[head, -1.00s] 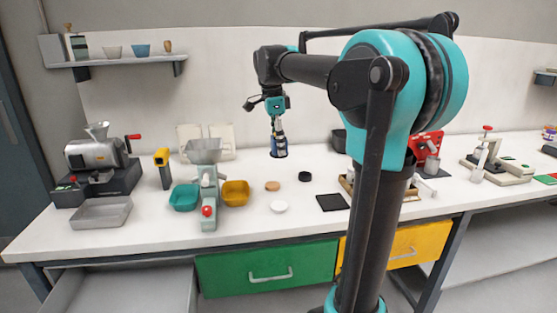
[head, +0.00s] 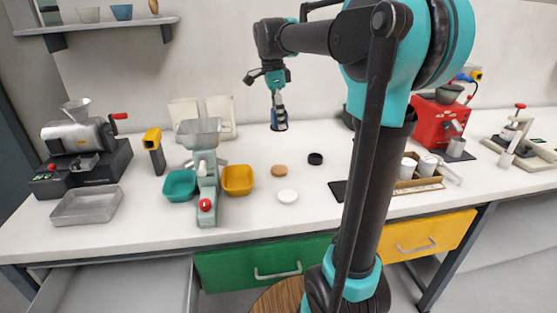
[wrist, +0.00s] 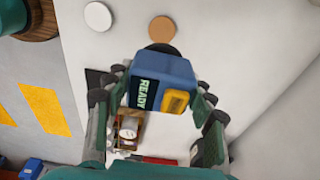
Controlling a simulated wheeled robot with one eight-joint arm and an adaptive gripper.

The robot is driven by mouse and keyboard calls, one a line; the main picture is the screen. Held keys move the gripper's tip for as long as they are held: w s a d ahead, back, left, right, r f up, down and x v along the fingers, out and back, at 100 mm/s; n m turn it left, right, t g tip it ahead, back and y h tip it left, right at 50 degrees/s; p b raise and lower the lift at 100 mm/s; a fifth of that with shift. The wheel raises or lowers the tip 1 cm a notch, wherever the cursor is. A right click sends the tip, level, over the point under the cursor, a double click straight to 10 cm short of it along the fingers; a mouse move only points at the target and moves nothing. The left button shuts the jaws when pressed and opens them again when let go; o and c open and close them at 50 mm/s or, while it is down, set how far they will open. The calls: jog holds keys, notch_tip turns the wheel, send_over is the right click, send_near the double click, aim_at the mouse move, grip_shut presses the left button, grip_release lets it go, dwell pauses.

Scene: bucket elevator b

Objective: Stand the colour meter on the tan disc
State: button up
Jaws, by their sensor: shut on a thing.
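The colour meter (wrist: 158,82) is a blue block with a lit READY display and a yellow patch. My gripper (wrist: 156,104) is shut on it, with fingers on both sides. In the head view my gripper (head: 278,100) points down with the meter (head: 279,122) beneath it, near the back of the bench. Whether the meter's base touches the bench is unclear. The tan disc (head: 279,171) lies bare on the bench, nearer the camera than the meter.
A white disc (head: 288,197) and a black disc (head: 315,159) lie near the tan one. A grinder with a teal tray (head: 180,185) and a yellow tray (head: 237,180) stands to the left. A wooden box with white cylinders (head: 420,178) stands right, partly behind my arm.

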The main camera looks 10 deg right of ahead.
aim_at(275, 127)
notch_tip(275, 127, down, 16)
jog(key=shift+r, duration=0.15)
dwell(0.3)
jog(key=o, duration=1.7)
jog(key=r, duration=0.4)
jog(key=a+r, duration=0.1)
jog(key=r, duration=0.7)
jog(key=shift+a, duration=0.25)
